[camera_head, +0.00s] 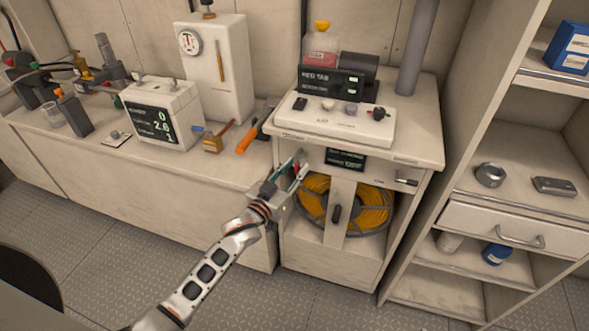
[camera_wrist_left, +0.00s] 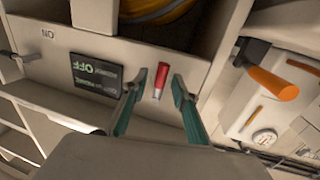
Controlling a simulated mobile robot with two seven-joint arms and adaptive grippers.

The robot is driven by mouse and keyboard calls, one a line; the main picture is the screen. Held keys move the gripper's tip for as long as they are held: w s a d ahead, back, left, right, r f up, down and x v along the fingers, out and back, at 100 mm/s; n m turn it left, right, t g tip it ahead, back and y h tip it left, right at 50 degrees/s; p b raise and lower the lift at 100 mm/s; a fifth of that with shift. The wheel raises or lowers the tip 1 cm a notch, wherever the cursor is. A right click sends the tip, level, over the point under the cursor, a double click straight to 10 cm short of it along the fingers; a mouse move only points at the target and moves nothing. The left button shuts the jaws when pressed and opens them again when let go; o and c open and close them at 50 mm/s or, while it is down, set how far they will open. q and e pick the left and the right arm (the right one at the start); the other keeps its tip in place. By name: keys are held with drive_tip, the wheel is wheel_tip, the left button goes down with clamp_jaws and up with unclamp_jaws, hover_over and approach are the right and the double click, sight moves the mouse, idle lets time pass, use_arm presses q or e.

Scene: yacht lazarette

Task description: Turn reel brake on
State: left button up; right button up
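The yellow hose reel (camera_head: 374,205) sits in the cabinet under the counter. A dark display (camera_head: 345,159) is on the panel above it; in the left wrist view this display (camera_wrist_left: 97,75) appears upside down and reads OFF. A small red handle (camera_wrist_left: 161,76) projects from the same panel. A grey lever (camera_head: 405,181) is at the panel's other end, by the ON mark; it also shows in the left wrist view (camera_wrist_left: 22,59). My left gripper (camera_head: 296,166) is open at the panel, its fingers (camera_wrist_left: 157,84) on either side of the red handle with gaps visible. My right gripper is not in view.
A white control box (camera_head: 337,122) stands on the counter above the reel. An orange-handled tool (camera_head: 247,138) and a brush (camera_head: 218,137) lie on the left bench. A shelf unit (camera_head: 452,190) stands at right. Open floor (camera_head: 130,235) lies in front of the bench.

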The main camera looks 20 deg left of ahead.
use_arm(q)
clamp_jaws()
